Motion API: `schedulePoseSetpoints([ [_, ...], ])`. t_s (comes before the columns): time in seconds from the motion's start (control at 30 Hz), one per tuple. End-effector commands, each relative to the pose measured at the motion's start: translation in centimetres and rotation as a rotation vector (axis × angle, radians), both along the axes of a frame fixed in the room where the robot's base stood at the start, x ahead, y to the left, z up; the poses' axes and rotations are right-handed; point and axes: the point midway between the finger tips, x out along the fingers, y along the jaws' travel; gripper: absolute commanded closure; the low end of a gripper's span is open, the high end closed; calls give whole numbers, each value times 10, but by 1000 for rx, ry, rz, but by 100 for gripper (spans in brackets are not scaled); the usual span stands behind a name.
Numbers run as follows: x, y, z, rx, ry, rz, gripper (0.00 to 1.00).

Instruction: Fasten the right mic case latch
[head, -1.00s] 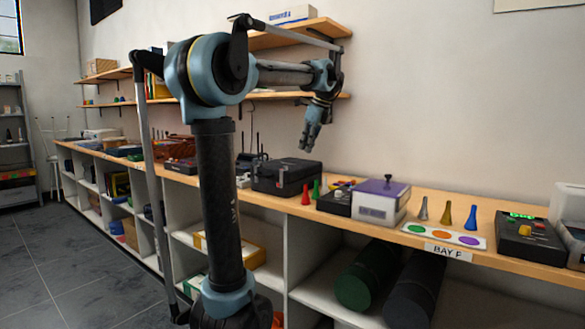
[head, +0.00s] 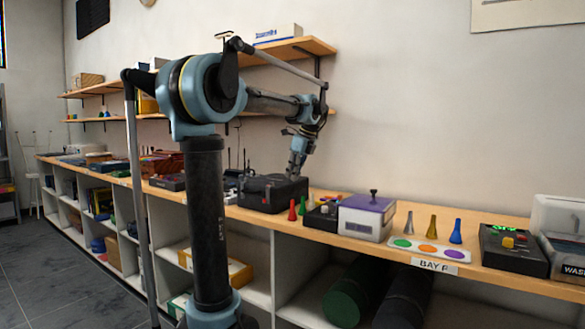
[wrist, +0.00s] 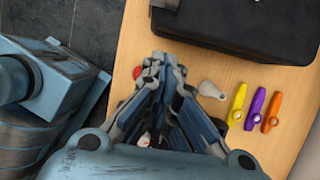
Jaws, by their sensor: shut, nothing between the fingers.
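The black mic case (head: 265,196) sits on the wooden counter, with its lid down. It also fills the top right of the wrist view (wrist: 250,28). A small pale metal piece (wrist: 166,4) shows at its edge there; I cannot tell whether it is a latch or how it stands. The right latch is not clear in the head view. My gripper (head: 296,172) points down above the case's right end in the head view. In the wrist view its fingertips (wrist: 168,62) are together and empty, apart from the case.
Yellow, purple and orange kazoos (wrist: 258,107) lie beside the case. A red cone (head: 292,210) and green cone stand in front of it. A purple-topped box (head: 367,216) stands to the right. The wall is close behind.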

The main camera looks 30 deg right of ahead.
Motion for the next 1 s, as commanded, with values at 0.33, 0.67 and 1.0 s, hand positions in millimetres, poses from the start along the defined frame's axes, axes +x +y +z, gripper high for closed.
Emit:
schedulePoseSetpoints([
  [0.33, 30, 13, -38, -1, 0, 3, 100],
  [0.67, 50, 21, -37, -1, 0, 0, 100],
  [1.0, 51, 21, -37, -1, 0, 0, 100],
])
